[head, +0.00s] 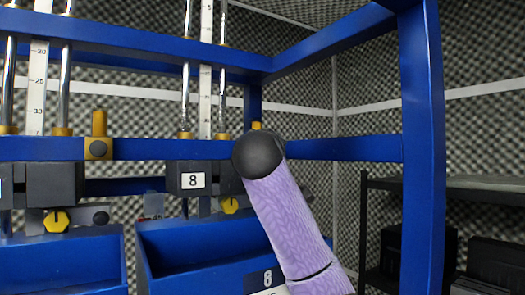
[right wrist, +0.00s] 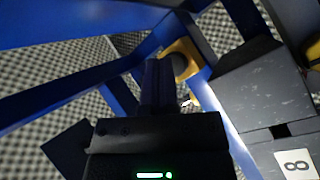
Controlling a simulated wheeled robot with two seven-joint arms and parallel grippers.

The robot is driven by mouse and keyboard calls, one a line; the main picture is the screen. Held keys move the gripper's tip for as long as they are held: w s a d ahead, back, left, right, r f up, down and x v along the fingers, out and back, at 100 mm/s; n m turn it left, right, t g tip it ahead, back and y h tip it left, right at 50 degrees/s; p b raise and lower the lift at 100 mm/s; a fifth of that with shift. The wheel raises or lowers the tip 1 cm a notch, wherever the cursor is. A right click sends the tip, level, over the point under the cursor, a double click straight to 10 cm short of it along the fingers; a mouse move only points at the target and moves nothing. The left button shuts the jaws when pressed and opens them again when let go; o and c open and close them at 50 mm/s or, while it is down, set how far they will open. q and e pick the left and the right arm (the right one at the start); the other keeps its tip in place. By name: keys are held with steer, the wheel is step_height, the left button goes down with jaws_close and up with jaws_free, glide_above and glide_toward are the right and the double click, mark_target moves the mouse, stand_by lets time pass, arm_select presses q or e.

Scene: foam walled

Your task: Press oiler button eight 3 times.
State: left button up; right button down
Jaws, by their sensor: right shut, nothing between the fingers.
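The label 8 (head: 193,180) is on the dark block of oiler eight; it also shows turned in the right wrist view (right wrist: 297,164). The yellow button block (head: 256,126) beside it shows only its top in the head view, behind the dark rounded end of my purple right arm. In the right wrist view the round dark button (right wrist: 181,66) sits in a yellow housing (right wrist: 190,48). My right gripper (right wrist: 160,68) is shut and empty, its tips just beside the button in that picture. I cannot tell whether they touch it. My left gripper is not in view.
A neighbouring oiler has its own yellow button block (head: 98,122) at left. Blue rails (head: 345,148) and a blue post (head: 422,150) frame the right side. A blue bin (head: 190,245) is below, and dark shelving (head: 480,190) stands at right.

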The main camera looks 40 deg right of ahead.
steer(key=shift+w, duration=0.45)
stand_by(0.4)
steer(key=shift+s, duration=0.1)
steer(key=shift+s+b, duration=0.75)
steer(key=s+b, duration=0.2)
steer(key=s, duration=0.1)
steer(key=s+b, duration=0.1)
steer(key=s, duration=0.1)
steer(key=shift+a, duration=0.35)
stand_by(2.2)
